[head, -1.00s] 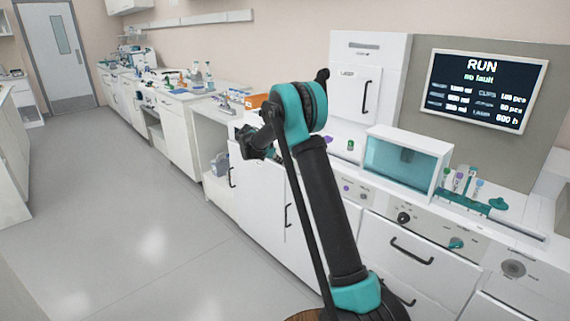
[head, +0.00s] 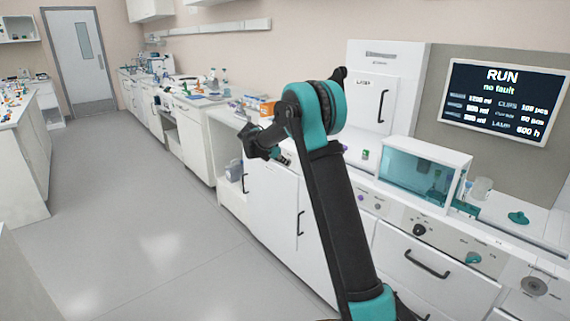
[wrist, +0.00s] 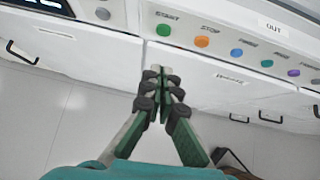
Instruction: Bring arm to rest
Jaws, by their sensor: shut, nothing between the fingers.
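My arm is folded up in the head view, its teal and black elbow standing in front of the counter. Its dark wrist end (head: 258,143) hangs to the left of the elbow, over the edge of the white cabinets. In the wrist view my gripper (wrist: 163,80) has its two green and grey fingers together at the tips, with nothing between them. It points at the front of a white counter, below a row of coloured buttons (wrist: 203,41). The fingers appear apart from the cabinet front.
A glass-fronted case (head: 421,172) stands on the counter at right, below a screen (head: 505,100) reading "RUN, no fault". A teal knob-like piece (head: 518,217) lies right of it. Drawers with black handles (head: 427,264) line the front. The grey floor (head: 135,215) at left is clear.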

